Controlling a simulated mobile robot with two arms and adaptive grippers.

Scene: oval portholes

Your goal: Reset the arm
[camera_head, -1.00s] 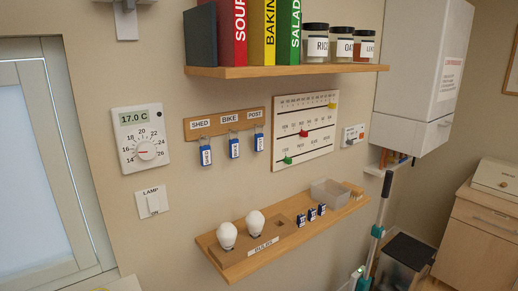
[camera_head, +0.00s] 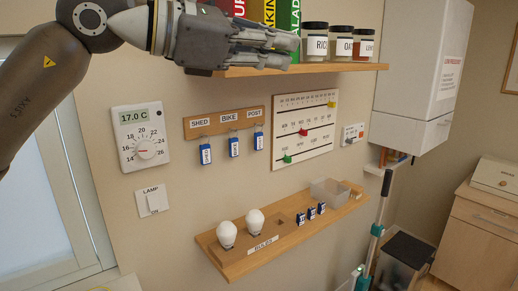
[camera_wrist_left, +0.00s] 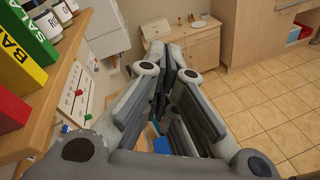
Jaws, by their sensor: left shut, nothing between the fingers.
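My left arm comes in from the upper left in the head view. Its gripper (camera_head: 284,50) is shut and empty, in front of the upper shelf and hiding part of the books there. The gripper also shows in the left wrist view (camera_wrist_left: 168,55), its fingers close together and pointing away over the room. My right gripper is in neither view.
The upper shelf (camera_head: 340,68) holds books and jars, close to my left gripper. Below are a thermostat (camera_head: 141,138), key hooks (camera_head: 222,123), a slider board (camera_head: 305,128) and a lower shelf (camera_head: 290,240) with bulbs. A white boiler (camera_head: 422,75) hangs at right.

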